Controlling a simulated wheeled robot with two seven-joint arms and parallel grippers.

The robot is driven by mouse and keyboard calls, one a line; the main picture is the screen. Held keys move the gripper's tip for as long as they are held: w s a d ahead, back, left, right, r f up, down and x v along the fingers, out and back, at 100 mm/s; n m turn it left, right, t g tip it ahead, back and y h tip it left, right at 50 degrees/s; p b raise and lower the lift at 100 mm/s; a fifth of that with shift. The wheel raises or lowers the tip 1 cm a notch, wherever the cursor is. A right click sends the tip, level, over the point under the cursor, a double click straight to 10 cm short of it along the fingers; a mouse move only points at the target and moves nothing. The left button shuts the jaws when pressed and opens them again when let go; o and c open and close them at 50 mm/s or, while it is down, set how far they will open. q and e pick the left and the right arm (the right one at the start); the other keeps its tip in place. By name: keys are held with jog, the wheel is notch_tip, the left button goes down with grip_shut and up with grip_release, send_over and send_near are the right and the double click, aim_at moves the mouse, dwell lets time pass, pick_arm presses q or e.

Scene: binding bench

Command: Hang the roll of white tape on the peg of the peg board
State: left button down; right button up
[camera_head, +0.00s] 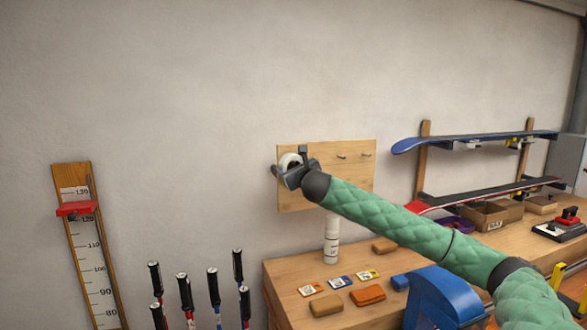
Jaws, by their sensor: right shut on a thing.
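The roll of white tape (289,161) is at the left part of the wooden peg board (345,182) in the head view. My right gripper (287,172) is shut on the roll, in front of the board. The gripper and wrist cover part of the roll and the board's left side. Two small pegs (342,156) show bare on the right part of the board. I cannot tell whether the roll is around a peg or only in front of it. My left gripper is not in view.
Below the board, the wooden bench (285,268) holds a white bottle (331,240), small cards, several brown blocks and a blue vise-like tool (445,300). Ski poles (212,290) and a height scale (88,245) stand at left. Snowboard racks (422,160) are at right.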

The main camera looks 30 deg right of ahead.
jog(key=shift+f, duration=0.3)
jog(key=o, duration=0.8)
jog(key=shift+o, duration=2)
jog(key=shift+r, duration=0.2)
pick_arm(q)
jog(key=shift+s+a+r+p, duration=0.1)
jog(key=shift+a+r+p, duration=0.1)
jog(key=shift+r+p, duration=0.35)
pick_arm(e)
jog(key=v, duration=1)
jog(key=shift+d, duration=0.15)
